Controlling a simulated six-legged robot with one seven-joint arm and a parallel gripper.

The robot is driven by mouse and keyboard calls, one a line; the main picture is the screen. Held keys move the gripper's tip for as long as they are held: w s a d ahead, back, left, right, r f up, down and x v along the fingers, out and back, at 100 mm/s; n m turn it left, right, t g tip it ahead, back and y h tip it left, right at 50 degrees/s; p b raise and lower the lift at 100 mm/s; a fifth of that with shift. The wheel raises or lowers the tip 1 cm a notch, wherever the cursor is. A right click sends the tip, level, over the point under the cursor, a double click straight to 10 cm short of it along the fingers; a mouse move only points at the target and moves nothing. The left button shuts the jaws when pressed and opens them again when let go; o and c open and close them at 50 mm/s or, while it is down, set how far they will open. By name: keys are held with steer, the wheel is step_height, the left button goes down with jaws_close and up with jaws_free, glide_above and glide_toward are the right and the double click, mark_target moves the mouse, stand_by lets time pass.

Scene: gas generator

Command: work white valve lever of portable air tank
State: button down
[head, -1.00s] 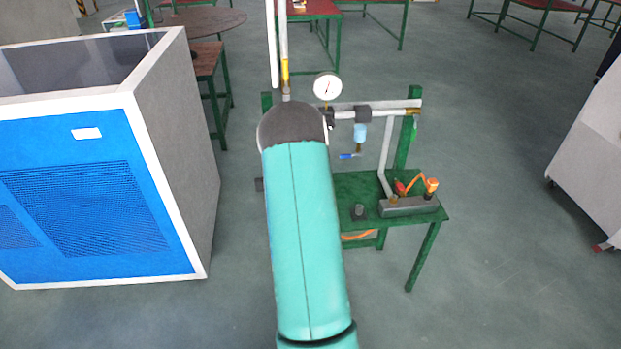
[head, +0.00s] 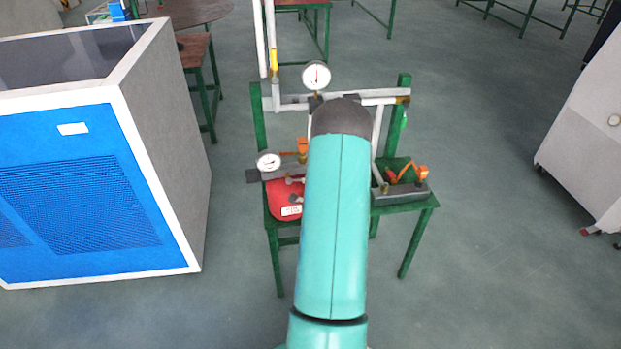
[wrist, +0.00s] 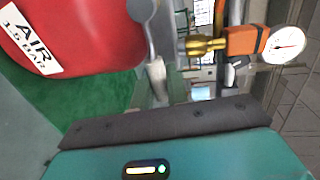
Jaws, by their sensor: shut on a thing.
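The portable air tank is red with a white "AIR 1.5 BAR" label. It lies at the upper left of the wrist view (wrist: 85,30) and shows just left of my arm in the head view (head: 284,202). Its white valve lever (wrist: 151,45) runs down from a grey hub to my gripper (wrist: 157,80). My gripper is shut on the lever's lower end; the fingertips are small and partly blurred into the background. A brass fitting (wrist: 203,46), an orange part (wrist: 245,40) and a white dial gauge (wrist: 284,45) sit right of the lever. My arm hides the gripper in the head view.
The tank rests on a green bench (head: 408,208) with a grey block (head: 400,192). White pipes and a second gauge (head: 316,75) rise behind. A blue and grey cabinet (head: 95,185) stands left, a white cabinet (head: 590,150) right.

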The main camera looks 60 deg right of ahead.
stand_by(0.4)
steer(key=c, duration=1.4)
jaws_free()
steer(key=shift+f, duration=0.1)
steer(key=shift+c, duration=0.2)
steer(key=v, duration=1.4)
steer(key=shift+w+d, duration=0.1)
